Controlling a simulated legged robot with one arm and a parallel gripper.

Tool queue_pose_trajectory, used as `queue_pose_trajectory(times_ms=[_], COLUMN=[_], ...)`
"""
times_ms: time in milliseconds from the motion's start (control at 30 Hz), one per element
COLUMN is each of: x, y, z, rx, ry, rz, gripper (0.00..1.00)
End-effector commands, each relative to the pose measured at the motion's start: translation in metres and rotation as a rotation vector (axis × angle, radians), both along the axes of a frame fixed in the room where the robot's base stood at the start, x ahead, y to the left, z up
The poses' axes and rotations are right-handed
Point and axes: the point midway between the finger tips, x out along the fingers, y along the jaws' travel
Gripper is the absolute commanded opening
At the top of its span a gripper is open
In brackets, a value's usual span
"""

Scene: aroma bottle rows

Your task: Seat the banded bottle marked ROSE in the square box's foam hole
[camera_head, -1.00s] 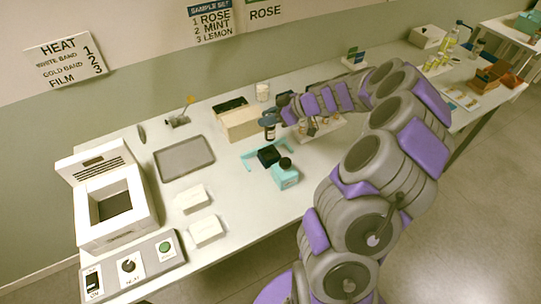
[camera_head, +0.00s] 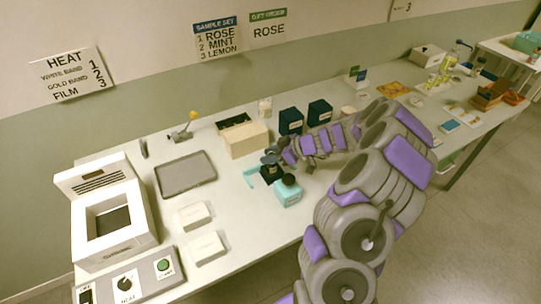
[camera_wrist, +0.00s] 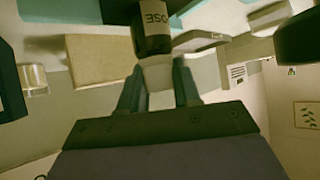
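The bottle marked ROSE (camera_wrist: 152,32) hangs from my gripper (camera_wrist: 158,88) in the wrist view. Its white cap is between the two fingers, and its lower end reaches the dark square box (camera_wrist: 116,10). In the head view my gripper (camera_head: 272,157) is right above this square box (camera_head: 269,174), which stands inside a teal corner guide (camera_head: 250,180). The foam hole is hidden, so I cannot tell whether the bottle's base is inside it. No band is clearly visible on the bottle.
A teal block with a dark round top (camera_head: 288,193) stands close in front of the square box. A tan box (camera_head: 246,140) and two dark blue boxes (camera_head: 290,121) (camera_head: 320,112) stand behind. A grey tray (camera_head: 186,174) and white blocks (camera_head: 194,216) lie left.

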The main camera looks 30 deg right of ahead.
Motion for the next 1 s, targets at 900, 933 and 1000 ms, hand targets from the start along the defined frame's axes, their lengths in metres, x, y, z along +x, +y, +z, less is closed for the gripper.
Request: queue_pose_trajectory(times_ms=[900, 933, 1000], x=[-0.035, -0.038, -0.046], y=[-0.041, -0.044, -0.052], z=[0.039, 0.042, 0.049], rx=[0.0, -0.001, 0.001], ry=[-0.004, -0.005, -0.003], rz=[-0.005, -0.004, -0.003], gripper=[0.57, 0.57, 0.57])
